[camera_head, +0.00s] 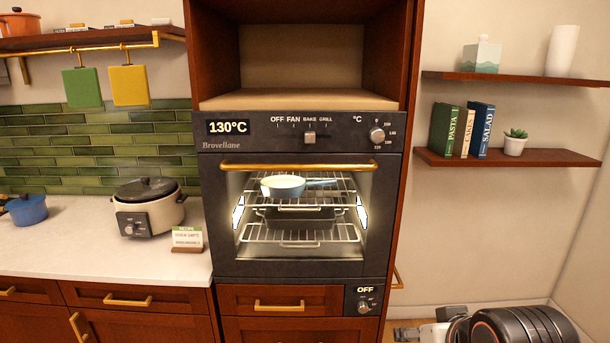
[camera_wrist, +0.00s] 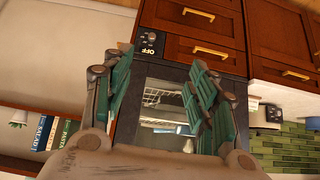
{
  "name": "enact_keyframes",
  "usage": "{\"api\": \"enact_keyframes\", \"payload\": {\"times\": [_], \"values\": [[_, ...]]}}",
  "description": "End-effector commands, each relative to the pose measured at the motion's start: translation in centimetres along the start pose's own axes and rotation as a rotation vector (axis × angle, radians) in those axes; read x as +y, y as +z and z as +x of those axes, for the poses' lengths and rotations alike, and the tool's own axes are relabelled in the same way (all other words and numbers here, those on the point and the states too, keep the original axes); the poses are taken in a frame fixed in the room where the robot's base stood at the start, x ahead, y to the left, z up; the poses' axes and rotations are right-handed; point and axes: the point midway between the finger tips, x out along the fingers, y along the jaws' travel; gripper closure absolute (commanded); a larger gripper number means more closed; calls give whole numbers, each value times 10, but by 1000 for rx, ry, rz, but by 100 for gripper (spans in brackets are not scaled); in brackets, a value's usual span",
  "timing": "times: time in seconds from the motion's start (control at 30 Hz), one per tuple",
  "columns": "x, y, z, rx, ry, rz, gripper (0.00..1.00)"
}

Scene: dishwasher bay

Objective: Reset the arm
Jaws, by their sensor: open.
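My gripper (camera_wrist: 160,62) shows in the wrist view with its two green-padded fingers spread apart and nothing between them. The wrist picture is upside down, and the gripper faces the oven front from some distance. In the head view my gripper is out of sight; dark rounded parts of my arm (camera_head: 520,325) show low at the right corner. The oven (camera_head: 290,270) is shut and lit inside, and its display reads 130°C. A pale blue pan (camera_head: 283,186) sits on the upper rack behind the glass.
A gold handle (camera_head: 298,167) runs across the oven door. A worktop (camera_head: 80,242) at left holds a cooker (camera_head: 150,207), a blue pot (camera_head: 27,209) and a recipe card (camera_head: 187,238). Two wall shelves (camera_head: 510,160) at right carry books, a plant and vases. Drawers (camera_head: 270,300) below are shut.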

Motion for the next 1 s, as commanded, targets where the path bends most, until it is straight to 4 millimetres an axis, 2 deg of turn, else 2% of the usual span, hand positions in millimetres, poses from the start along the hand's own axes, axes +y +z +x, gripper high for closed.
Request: {"api": "enact_keyframes", "payload": {"times": [0.03,0.1,0.2,1.0], "values": [[1,17,3,-23,3,-4,47],[2,32,2,-49,6,-8,47],[2,42,0,-70,8,-11,47],[2,43,-1,-74,8,-11,47]]}}
